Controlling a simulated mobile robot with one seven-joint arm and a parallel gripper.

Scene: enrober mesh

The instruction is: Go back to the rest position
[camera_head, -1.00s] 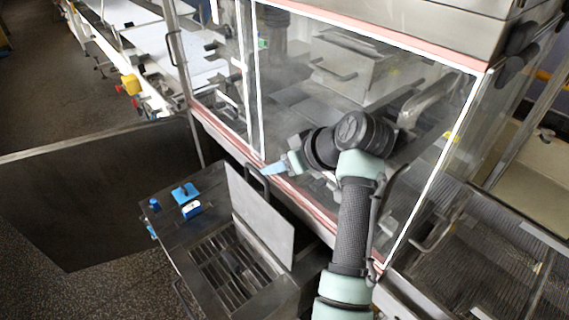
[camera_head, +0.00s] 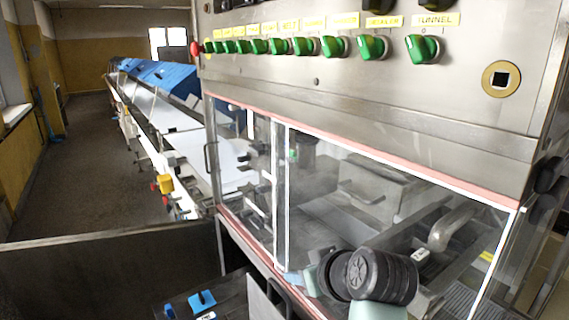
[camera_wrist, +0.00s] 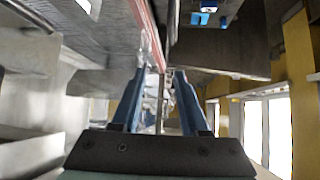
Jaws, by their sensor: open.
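My gripper (camera_wrist: 158,78) shows in the wrist view with its two blue fingers apart and nothing between them. In the head view my dark wrist joint is low in the picture, in front of the enrober's clear window (camera_head: 340,190); the fingers are hidden or cut off there. The wrist view looks along the machine, with the pink frame strip (camera_wrist: 150,30) running past the fingers. I cannot tell how close the fingers are to it.
A control panel (camera_head: 400,85) with a row of green knobs is above the window. A metal box with blue items (camera_head: 203,300) on top stands at the bottom. A dark metal panel (camera_head: 110,275) is at left. A long conveyor (camera_head: 190,140) runs back; the aisle floor (camera_head: 90,170) is clear.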

